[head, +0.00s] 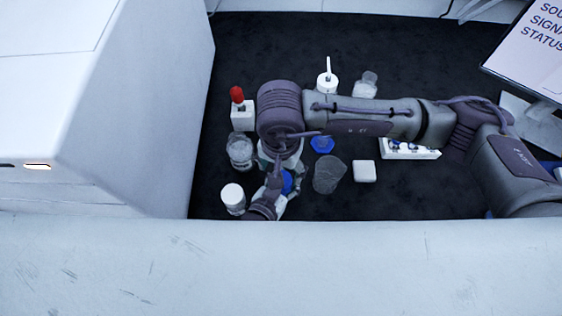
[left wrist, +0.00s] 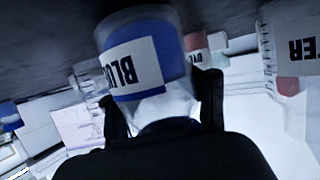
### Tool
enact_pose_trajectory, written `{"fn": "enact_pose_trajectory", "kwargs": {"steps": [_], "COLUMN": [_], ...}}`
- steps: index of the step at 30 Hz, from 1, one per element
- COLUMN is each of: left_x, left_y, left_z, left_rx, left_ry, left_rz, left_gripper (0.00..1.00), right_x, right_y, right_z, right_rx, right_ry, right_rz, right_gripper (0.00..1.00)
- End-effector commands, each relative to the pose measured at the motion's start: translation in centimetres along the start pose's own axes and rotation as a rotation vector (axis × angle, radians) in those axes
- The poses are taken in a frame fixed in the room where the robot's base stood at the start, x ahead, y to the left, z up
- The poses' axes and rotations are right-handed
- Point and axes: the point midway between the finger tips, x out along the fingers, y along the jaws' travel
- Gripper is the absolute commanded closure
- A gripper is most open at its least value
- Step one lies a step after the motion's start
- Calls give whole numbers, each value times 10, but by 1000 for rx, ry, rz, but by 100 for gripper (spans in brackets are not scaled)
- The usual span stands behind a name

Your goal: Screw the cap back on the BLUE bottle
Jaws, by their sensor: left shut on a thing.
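My left gripper (head: 279,186) is low at the front of the dark bench, partly covered by arm parts. It is shut on the blue bottle, whose blue patch (head: 287,182) shows between the arm parts. In the left wrist view the blue bottle (left wrist: 140,65), with blue contents and a white label with "BLU" readable, sits between the dark fingers. A small blue cap-like piece (head: 322,144) lies on the bench to its right. My right gripper (head: 280,151) seems to be just under the thick dark wrist, and its fingers are too covered to judge.
A white-capped jar (head: 233,197), a clear jar (head: 239,151) and a red-topped item (head: 237,95) stand to the left. A clear glass vessel (head: 329,176) and a white block (head: 364,171) stand to the right. A large white machine (head: 110,120) bounds the left side.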

Motion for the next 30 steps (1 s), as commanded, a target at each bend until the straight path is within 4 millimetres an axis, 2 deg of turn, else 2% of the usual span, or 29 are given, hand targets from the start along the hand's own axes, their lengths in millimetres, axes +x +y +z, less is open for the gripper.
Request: {"fn": "enact_pose_trajectory", "kwargs": {"steps": [3,10,15,23,26,30], "left_x": [0,0,0,0,0,0], "left_y": [0,0,0,0,0,0], "left_z": [-1,-1,-1,-1,-1,-1], "left_rx": [0,0,0,0,0,0], "left_ry": [2,2,2,2,2,2], "left_rz": [0,0,0,0,0,0], "left_gripper": [100,100,100,100,100,100], "right_x": [21,51,61,62,62,61], "right_y": [1,1,0,0,0,0], "right_z": [0,0,0,0,0,0], "right_rx": [2,2,1,0,1,0], "right_ry": [-3,-2,0,0,0,0], "right_rz": [4,2,1,0,0,0], "right_gripper": [27,27,27,27,40,64]}}
